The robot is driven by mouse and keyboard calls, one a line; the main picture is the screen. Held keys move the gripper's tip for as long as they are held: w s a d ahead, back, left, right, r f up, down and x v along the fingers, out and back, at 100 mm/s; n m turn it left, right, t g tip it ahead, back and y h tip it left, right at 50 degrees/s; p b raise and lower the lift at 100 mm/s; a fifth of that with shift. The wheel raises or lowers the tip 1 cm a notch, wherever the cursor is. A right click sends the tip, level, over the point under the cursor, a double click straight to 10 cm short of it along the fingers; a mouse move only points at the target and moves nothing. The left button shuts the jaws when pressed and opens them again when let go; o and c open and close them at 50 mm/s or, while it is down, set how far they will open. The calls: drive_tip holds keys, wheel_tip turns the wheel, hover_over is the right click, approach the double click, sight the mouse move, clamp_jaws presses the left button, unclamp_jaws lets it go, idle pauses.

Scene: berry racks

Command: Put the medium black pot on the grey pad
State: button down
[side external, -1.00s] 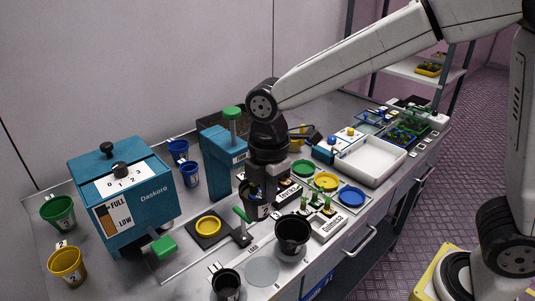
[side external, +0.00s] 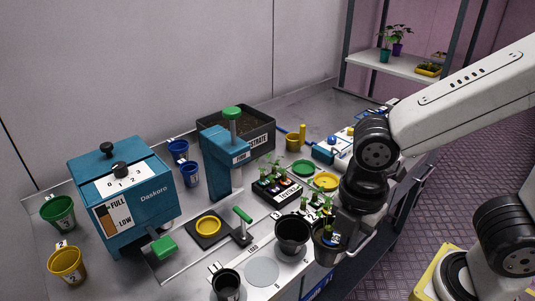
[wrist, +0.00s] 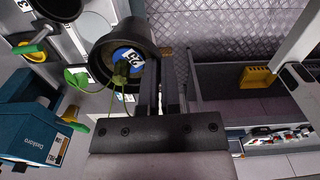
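My gripper (wrist: 160,90) is shut on the rim of a black pot (wrist: 108,52) with a blue tag and a small green plant inside. In the side view this pot (side external: 325,254) hangs at the bench's front edge, right of another black pot. That empty-looking black pot (side external: 293,236) stands at the right end of the white strip. A smaller black pot (side external: 227,286) stands at the strip's near left end. The round grey pad (side external: 262,271) lies bare between these two. I cannot tell for certain which pot is the medium one.
A seedling tray (side external: 277,190) and green (side external: 303,168) and yellow (side external: 326,181) discs lie behind. A teal press (side external: 220,160) and teal machine (side external: 122,200) stand to the left. The bench front edge is close under the held pot.

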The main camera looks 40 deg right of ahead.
drive_tip(key=shift+s, duration=0.15)
drive_tip(key=shift+f, duration=0.1)
drive_tip(key=w+a+f, duration=0.5)
drive_tip(key=w+f, duration=0.4)
drive_tip(key=w, duration=0.3)
drive_tip(key=shift+w, duration=0.3)
idle(0.3)
drive_tip(key=shift+f, duration=0.2)
drive_tip(key=shift+w+f, duration=0.15)
drive_tip(key=shift+f, duration=0.75)
drive_tip(key=shift+w+f, duration=0.1)
drive_tip(key=shift+f, duration=0.75)
drive_tip(key=shift+f, duration=0.15)
